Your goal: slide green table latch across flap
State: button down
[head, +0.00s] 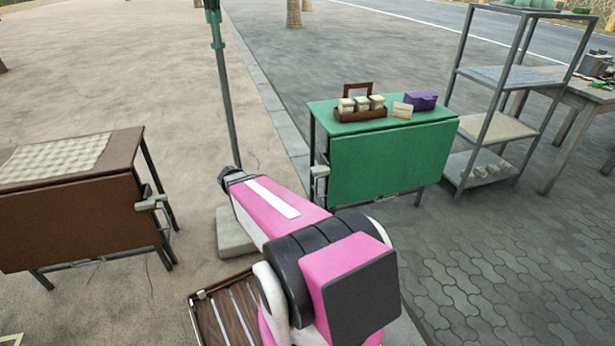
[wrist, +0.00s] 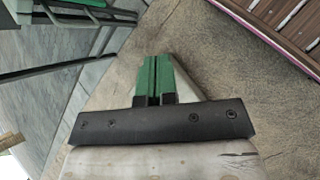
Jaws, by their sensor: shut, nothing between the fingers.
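The green table (head: 395,160) stands right of centre in the head view, its green flap hanging down in front. A pale grey latch (head: 320,172) sits at the flap's left edge, on the table's left side. It is small, and its exact position relative to the flap cannot be told. My gripper (wrist: 153,77) shows in the wrist view with its two green fingers together and nothing between them. It is apart from the latch, over the paving; my arm hides it in the head view. A green edge and dark legs, seemingly of the green table, show at the wrist view's top left (wrist: 70,16).
A brown table (head: 75,215) with its own latch (head: 152,203) stands at left. A pole (head: 225,90) rises from a concrete base (head: 233,235) between the tables. A slatted wooden piece (head: 225,310) lies low in front. A shelf rack (head: 497,125) stands at right.

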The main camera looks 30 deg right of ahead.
aim_at(313, 174)
jog(key=w+d+n+g+h, duration=0.1)
jog(key=w+d+n+h, duration=0.7)
jog(key=w+d+h, duration=0.1)
jog(key=shift+d+f+h, duration=0.15)
jog(key=shift+d+h, duration=0.35)
jog(key=shift+g, duration=0.3)
jog(key=x, duration=1.4)
jog(key=shift+w+f, duration=0.15)
jog(key=shift+x, duration=2.25)
